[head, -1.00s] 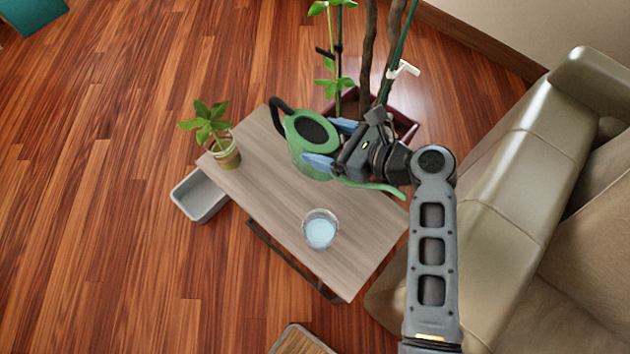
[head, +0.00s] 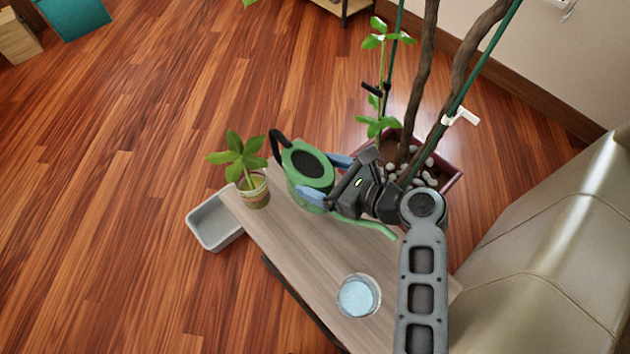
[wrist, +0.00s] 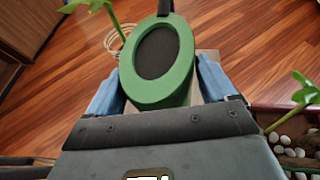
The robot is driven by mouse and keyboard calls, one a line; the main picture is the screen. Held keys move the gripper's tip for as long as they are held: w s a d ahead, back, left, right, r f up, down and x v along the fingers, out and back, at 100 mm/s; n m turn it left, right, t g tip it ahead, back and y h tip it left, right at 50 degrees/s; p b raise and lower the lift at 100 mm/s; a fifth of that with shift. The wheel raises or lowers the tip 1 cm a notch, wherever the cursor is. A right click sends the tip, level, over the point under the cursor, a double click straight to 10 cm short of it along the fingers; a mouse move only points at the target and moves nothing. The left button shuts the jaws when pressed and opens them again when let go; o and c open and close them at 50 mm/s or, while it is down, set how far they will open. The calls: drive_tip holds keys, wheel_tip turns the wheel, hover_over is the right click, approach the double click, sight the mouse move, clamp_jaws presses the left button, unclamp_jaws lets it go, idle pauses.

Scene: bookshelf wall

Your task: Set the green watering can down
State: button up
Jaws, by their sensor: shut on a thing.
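The green watering can (head: 297,185) has a dark handle at the left and a thin green spout towards the right. It is upright over the far part of the wooden table (head: 300,250); I cannot tell whether its base touches the top. My gripper (head: 326,178) is shut on the can, with one blue finger on each side of its body. In the wrist view the can's green rim and dark opening (wrist: 158,52) show between the two blue fingers (wrist: 160,85). The can's base is hidden there.
A small potted plant (head: 255,190) stands left of the can on the table. A glass of pale blue liquid (head: 358,296) stands near the front. A grey bin (head: 214,222) is on the floor. A large planter (head: 440,170) is behind, and a sofa (head: 550,250) at right.

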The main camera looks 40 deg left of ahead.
drive_tip(key=shift+f+b, duration=1.85)
drive_tip(key=shift+b, duration=0.35)
drive_tip(key=shift+f, duration=0.1)
drive_tip(key=o, duration=1.2)
drive_tip(key=shift+f, duration=0.1)
drive_tip(key=shift+d+r, duration=0.1)
drive_tip(key=shift+r, duration=0.1)
drive_tip(key=v, duration=1.1)
drive_tip(key=shift+d, duration=0.4)
